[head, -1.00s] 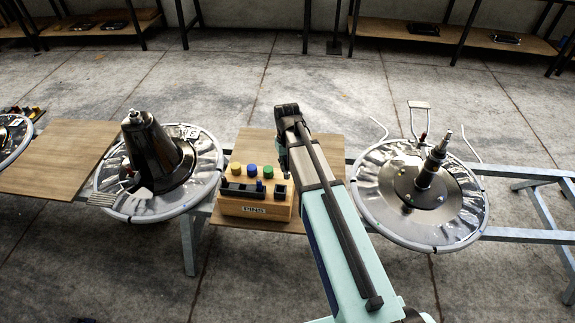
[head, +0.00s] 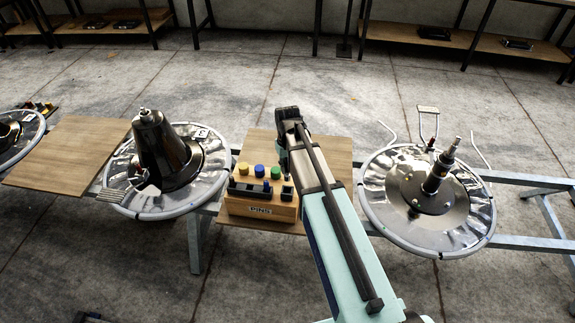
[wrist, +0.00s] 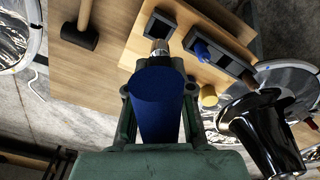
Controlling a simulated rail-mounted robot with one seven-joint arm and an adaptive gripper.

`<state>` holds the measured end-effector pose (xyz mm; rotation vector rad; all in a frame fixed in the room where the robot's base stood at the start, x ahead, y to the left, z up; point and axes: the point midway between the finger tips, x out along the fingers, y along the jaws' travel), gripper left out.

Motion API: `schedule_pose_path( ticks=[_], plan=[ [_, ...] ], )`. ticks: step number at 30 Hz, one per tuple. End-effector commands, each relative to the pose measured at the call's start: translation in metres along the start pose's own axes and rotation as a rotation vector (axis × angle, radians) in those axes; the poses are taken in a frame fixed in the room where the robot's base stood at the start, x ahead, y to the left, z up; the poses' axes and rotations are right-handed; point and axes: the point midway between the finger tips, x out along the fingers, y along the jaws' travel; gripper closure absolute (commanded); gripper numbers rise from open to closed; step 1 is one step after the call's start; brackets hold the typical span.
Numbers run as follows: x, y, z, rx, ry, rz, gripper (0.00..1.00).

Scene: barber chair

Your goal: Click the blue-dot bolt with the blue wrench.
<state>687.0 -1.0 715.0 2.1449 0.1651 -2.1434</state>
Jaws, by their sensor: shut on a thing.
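In the wrist view my gripper (wrist: 160,110) is shut on the thick blue handle of the blue wrench (wrist: 158,92). Its metal tip (wrist: 160,47) points away from me, over or close by the wooden rack's edge. I cannot tell whether it touches the rack. In the head view my arm reaches over the right side of the middle board, and hides the wrench and my fingertips. Two round bases, the left one (head: 121,200) and the right one (head: 380,222), carry small bolts. Their dot colours are too small to tell, so I cannot pick out the blue-dot bolt.
The rack labelled PINS (head: 262,211) holds yellow (head: 244,170), blue (head: 259,171) and green (head: 275,172) topped pieces. A dark cone (head: 160,150) rises from the left base. A spindle (head: 440,172) stands on the right base. A mallet (wrist: 80,30) lies on the board.

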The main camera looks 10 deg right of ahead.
Motion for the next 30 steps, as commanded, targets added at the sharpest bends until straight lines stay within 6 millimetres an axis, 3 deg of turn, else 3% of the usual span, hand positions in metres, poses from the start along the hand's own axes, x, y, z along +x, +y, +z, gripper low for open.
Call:
schedule_pose_path(
  ticks=[30],
  plan=[
    [0.059,0.0,0.0,0.0,0.0,0.0,1.0]
  ],
)
